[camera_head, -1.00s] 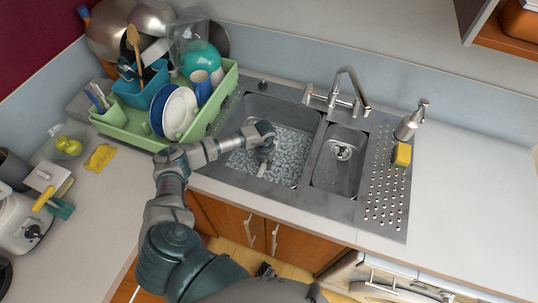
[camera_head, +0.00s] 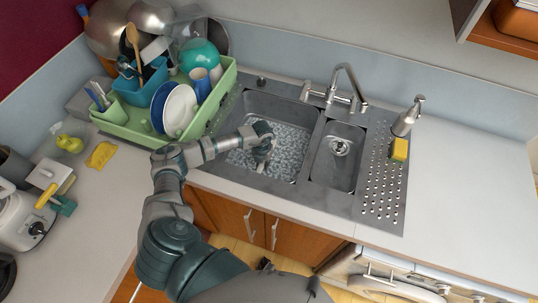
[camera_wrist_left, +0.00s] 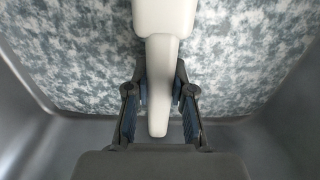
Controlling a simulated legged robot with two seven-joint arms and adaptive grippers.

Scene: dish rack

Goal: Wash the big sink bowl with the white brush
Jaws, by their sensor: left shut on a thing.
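The big sink bowl (camera_head: 283,108) is the left, larger basin, with a mottled grey-white layer over its bottom. My left gripper (camera_head: 262,160) reaches down into it. In the left wrist view my left gripper (camera_wrist_left: 160,100) is shut on the handle of the white brush (camera_wrist_left: 163,75). The brush points away from the gripper, with its wide head at the top edge of that view, over the mottled bottom. Its bristles are hidden, so I cannot tell whether they touch the bottom. My right gripper is not in view.
A green dish rack (camera_head: 222,92) with plates, cups and bowls stands left of the sink. The tap (camera_head: 350,85) rises behind it. The small bowl (camera_head: 337,160), a soap dispenser (camera_head: 407,118) and a yellow sponge (camera_head: 400,149) are to the right. The right counter is clear.

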